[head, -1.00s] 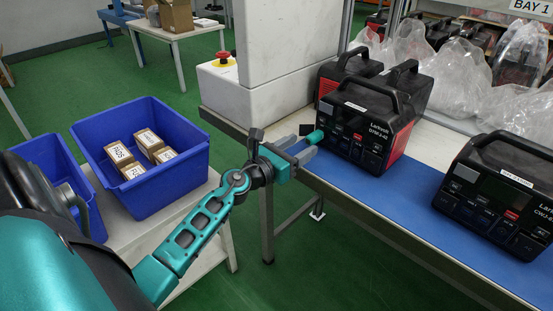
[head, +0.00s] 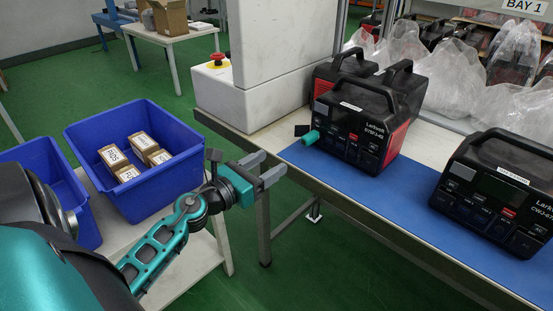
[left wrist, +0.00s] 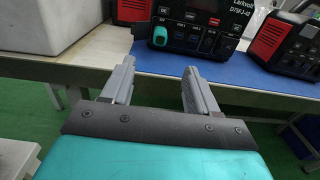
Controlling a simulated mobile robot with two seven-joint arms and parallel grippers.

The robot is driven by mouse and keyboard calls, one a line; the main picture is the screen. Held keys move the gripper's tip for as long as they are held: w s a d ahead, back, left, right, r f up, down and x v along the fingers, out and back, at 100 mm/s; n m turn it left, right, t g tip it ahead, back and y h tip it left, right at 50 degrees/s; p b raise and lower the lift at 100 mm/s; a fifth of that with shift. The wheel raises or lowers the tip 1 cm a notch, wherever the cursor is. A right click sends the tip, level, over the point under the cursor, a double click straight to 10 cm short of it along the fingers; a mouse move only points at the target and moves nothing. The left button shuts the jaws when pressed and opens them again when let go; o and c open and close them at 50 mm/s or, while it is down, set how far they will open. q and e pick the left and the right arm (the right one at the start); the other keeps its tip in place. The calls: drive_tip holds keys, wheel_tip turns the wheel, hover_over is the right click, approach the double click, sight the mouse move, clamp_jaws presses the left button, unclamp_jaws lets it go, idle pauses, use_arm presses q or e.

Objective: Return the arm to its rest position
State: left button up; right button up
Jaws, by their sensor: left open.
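My left gripper (head: 266,169) is open and empty in the head view. It hangs in the gap between the white side table and the blue-topped bench, short of the bench's front edge. Its two grey fingers (left wrist: 157,82) stand apart in the left wrist view, with nothing between them. A black power station (head: 355,125) with a teal plug-like piece (head: 310,138) at its front left stands on the bench beyond the fingers. The teal piece also shows in the left wrist view (left wrist: 160,33), apart from the fingers. My right gripper is not in view.
A blue bin (head: 165,190) with several small boxes stands on the white table, beside another blue bin (head: 70,190). Another power station (head: 497,190) stands on the blue mat (head: 400,215) at right. A red emergency button (head: 219,58) tops a white housing. Green floor lies between the tables.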

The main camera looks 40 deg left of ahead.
use_arm(q)
drive_tip(key=s+d+f+n+g+p, duration=0.3)
drive_tip(key=s+d+n+p, duration=0.2)
drive_tip(key=n, duration=1.2)
drive_tip(key=s+d+f+n+g+p, duration=0.4)
drive_tip(key=s+d+n+p, duration=0.2)
drive_tip(key=d+n, duration=0.7)
drive_tip(key=s+n, duration=0.2)
drive_tip(key=n, duration=0.2)
drive_tip(key=shift+s+d+f+n, duration=0.3)
drive_tip(key=shift+s+d, duration=0.05)
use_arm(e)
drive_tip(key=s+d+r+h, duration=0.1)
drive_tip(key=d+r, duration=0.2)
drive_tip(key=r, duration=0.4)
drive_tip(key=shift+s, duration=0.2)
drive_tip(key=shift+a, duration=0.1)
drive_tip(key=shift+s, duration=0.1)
